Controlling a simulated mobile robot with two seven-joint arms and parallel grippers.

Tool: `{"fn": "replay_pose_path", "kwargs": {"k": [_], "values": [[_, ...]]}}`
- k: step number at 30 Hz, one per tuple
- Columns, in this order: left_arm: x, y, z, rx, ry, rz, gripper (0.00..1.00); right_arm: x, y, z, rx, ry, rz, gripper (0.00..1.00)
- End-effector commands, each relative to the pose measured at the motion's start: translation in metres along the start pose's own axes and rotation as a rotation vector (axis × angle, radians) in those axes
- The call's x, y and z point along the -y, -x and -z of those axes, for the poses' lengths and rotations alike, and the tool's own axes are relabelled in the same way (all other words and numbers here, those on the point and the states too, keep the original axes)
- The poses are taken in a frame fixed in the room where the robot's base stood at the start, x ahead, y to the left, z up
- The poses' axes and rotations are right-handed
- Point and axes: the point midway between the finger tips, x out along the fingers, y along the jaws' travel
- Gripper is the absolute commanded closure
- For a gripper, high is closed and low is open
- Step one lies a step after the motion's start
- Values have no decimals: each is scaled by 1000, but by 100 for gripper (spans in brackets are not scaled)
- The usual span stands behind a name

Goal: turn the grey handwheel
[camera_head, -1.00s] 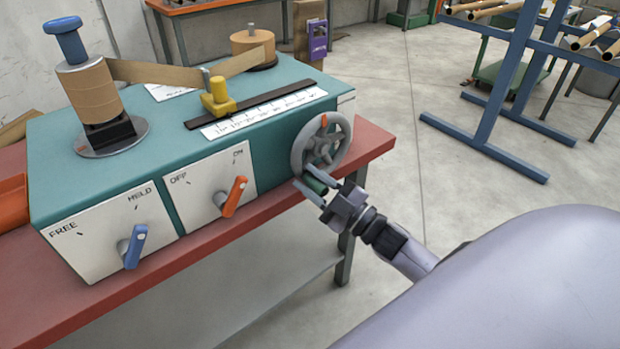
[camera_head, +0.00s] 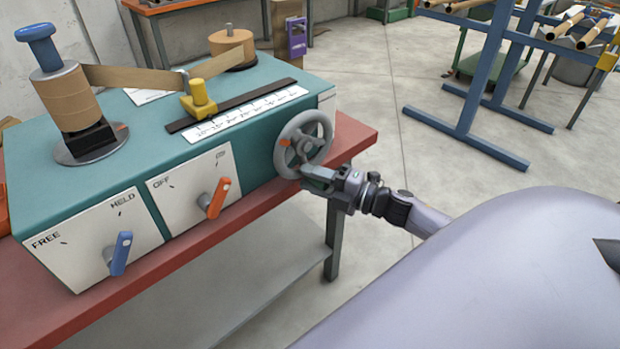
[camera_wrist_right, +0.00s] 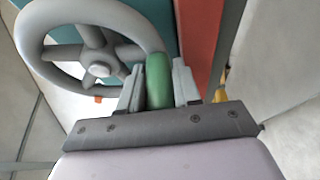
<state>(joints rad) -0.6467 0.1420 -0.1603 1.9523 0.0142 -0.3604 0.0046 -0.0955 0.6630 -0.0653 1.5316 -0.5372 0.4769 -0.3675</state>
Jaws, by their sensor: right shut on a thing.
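The grey handwheel (camera_head: 304,145) is on the right end of the teal winder (camera_head: 150,115). It has several spokes, an orange mark at the left of its rim and a green handle (camera_head: 318,173) at its lower right. It also shows at the upper left of the right wrist view (camera_wrist_right: 97,72). My right gripper (camera_head: 322,180) is shut on the green handle, one finger on each side, as the right wrist view shows (camera_wrist_right: 158,82). Part of the handle is hidden by the fingers in the head view. My left gripper is not in view.
The winder stands on a red bench (camera_head: 352,137). Its front has a blue lever (camera_head: 120,253) and an orange lever (camera_head: 218,198). A brown strip (camera_head: 135,77) runs between two rolls on top. A blue rack (camera_head: 466,135) stands on open floor at the right.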

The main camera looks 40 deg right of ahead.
Motion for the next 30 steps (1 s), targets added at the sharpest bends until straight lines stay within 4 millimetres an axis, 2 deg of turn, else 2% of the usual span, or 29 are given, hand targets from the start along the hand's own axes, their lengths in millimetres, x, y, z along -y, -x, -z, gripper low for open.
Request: {"fn": "replay_pose_path", "kwargs": {"k": [1, 8, 21, 22, 24, 30], "values": [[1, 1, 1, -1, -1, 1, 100, -2, -2, 4, -16, 23, 2, 100], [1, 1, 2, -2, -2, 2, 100, -1, -1, 1, -15, 70, 22, 100], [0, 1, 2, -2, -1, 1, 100, 0, 0, 1, -14, 76, 26, 100], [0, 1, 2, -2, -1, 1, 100, 0, 0, 1, -14, 76, 26, 64], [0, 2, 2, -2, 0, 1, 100, 0, 0, 1, -13, 74, 27, 48], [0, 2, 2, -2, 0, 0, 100, 1, 1, -2, -6, 72, 29, 48]]}}
